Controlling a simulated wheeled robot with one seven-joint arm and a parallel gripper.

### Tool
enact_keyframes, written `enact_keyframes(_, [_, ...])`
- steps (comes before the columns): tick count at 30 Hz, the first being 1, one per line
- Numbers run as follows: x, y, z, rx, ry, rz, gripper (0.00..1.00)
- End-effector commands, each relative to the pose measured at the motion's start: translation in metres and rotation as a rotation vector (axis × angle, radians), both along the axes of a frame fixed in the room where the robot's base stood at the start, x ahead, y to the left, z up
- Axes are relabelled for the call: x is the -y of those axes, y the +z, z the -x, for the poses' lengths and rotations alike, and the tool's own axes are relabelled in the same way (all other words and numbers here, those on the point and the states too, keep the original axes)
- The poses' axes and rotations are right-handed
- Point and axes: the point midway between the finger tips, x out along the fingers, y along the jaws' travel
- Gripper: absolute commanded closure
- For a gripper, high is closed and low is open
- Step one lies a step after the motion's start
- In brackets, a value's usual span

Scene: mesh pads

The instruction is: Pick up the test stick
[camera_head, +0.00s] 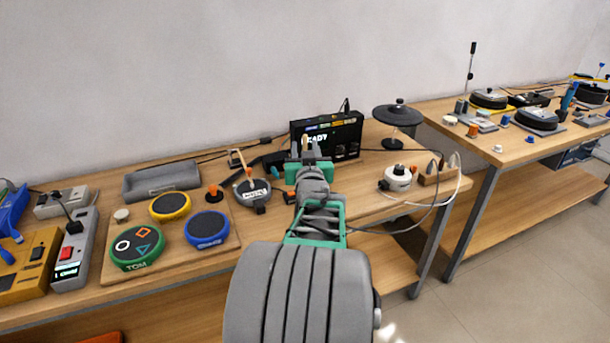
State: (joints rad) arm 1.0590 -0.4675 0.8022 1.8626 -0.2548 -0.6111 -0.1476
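A thin, pale wooden stick (241,162) stands tilted at the round grey pad (252,194) with a white label, near the middle of the table. It may be the test stick, but it is small in view and I cannot be sure. An orange piece shows near its lower end. My gripper (307,150) is to the right of this stick and apart from it, in front of the black display box. I see it from behind. My wrist hides part of the table, and the gap between the fingertips is too small to make out.
A wooden board (107,258) with green, yellow and blue (207,229) round pads lies left. A grey tray (162,181) is behind it. The black display box (345,135) stands at the back. A white round device (398,179) and black cymbal-like disc (397,113) are right.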

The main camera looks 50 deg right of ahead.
Motion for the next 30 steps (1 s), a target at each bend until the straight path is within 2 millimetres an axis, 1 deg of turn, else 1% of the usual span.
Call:
enact_keyframes(7, [0.0023, -0.0001, -0.0020, 0.000, 0.000, 0.000, 0.63])
enact_keyframes(18, [0.0021, 0.0000, -0.0018, 0.000, 0.000, 0.000, 0.93])
enact_keyframes(21, [0.0021, -0.0001, -0.0018, -0.001, 0.000, 0.001, 1.00])
enact_keyframes(30, [0.0021, -0.0001, -0.0017, -0.001, 0.000, 0.001, 1.00])
